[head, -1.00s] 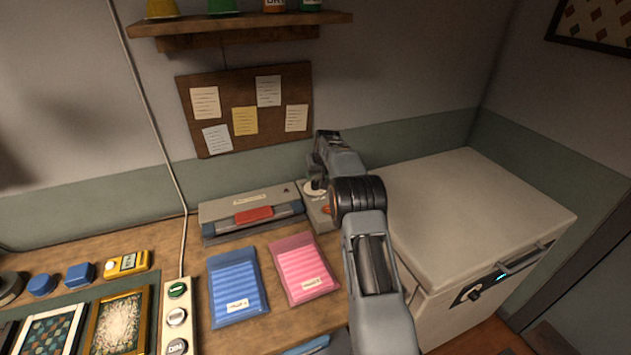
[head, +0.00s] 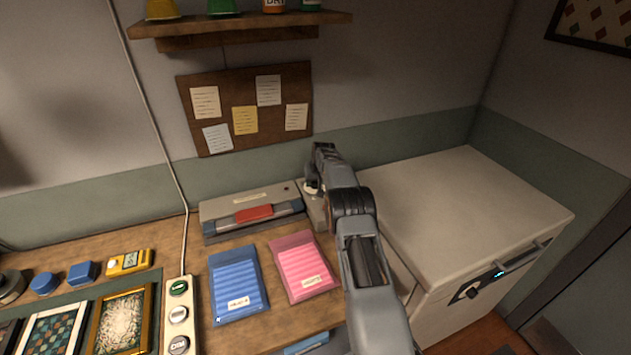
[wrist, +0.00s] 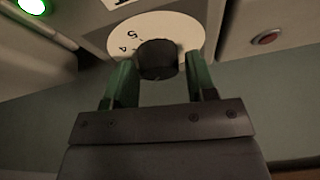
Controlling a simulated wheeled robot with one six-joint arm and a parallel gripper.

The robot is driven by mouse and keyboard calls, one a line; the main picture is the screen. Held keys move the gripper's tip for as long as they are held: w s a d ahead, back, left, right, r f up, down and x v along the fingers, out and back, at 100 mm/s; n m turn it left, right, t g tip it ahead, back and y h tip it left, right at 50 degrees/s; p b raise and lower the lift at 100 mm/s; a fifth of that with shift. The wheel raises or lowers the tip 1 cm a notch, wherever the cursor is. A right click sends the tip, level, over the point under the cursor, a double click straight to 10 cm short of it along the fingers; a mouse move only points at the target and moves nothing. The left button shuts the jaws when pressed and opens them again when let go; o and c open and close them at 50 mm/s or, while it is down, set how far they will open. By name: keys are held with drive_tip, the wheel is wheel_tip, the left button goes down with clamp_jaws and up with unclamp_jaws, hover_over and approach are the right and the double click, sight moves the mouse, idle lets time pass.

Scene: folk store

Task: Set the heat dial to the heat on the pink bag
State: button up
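The pink bag (head: 303,265) lies flat on the counter in the head view; its small white label is too small to read. The heat dial has a white numbered plate (wrist: 190,32) and a dark round knob (wrist: 157,60) in the wrist view. Figures that look like 4 and 5 show upside down left of the knob; the pointer's setting cannot be told. My gripper (wrist: 158,70) is open, with one green finger on each side of the knob and gaps showing between. In the head view my arm partly hides the dial.
The sealer with a red handle (head: 254,213) stands left of the dial. A blue bag (head: 237,285) lies beside the pink one. A white chest (head: 470,205) stands to the right.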

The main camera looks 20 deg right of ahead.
drive_tip(key=c, duration=0.7)
drive_tip(key=shift+o, duration=0.2)
drive_tip(key=shift+m, duration=0.3)
drive_tip(key=m+h+b, duration=0.1)
drive_tip(key=m, duration=0.2)
drive_tip(key=shift+a+m+h, duration=0.1)
drive_tip(key=shift+m+h, duration=0.2)
drive_tip(key=shift+r+m+g+h+b, duration=0.15)
drive_tip(key=shift+m+g+h+b, duration=0.3)
drive_tip(key=shift+m, duration=1.35)
drive_tip(key=o, duration=0.9)
